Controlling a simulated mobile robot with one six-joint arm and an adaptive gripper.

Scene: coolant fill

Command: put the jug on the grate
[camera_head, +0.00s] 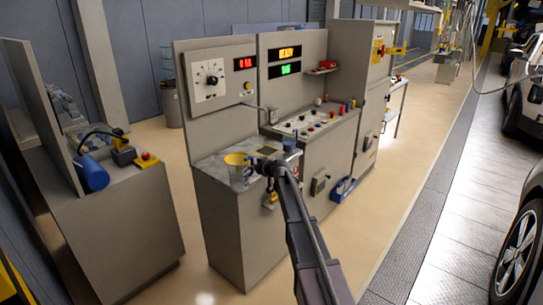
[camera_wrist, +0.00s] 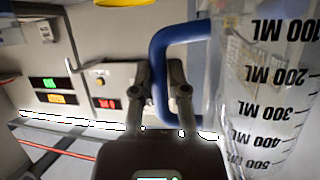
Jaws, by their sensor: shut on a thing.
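My gripper (camera_head: 262,166) is shut on the blue handle of the clear jug (camera_head: 239,178), over the near part of the grey cabinet's counter. In the wrist view the jug (camera_wrist: 265,95) fills the right side, with upside-down black ML marks; the fingers (camera_wrist: 163,70) close around its blue handle. A yellow round shape (camera_head: 236,159) shows at the jug in the head view; I cannot tell if it belongs to it. A small dark square with yellow (camera_head: 265,150) lies on the counter behind my gripper; I cannot tell if it is the grate.
A grey panel with a dial (camera_head: 211,80) and a red display (camera_head: 244,63) stands behind the counter (camera_head: 213,158). A blue object (camera_head: 290,144) stands right of my gripper. A sloped control desk (camera_head: 313,121) adjoins on the right. A separate bench (camera_head: 125,180) stands left.

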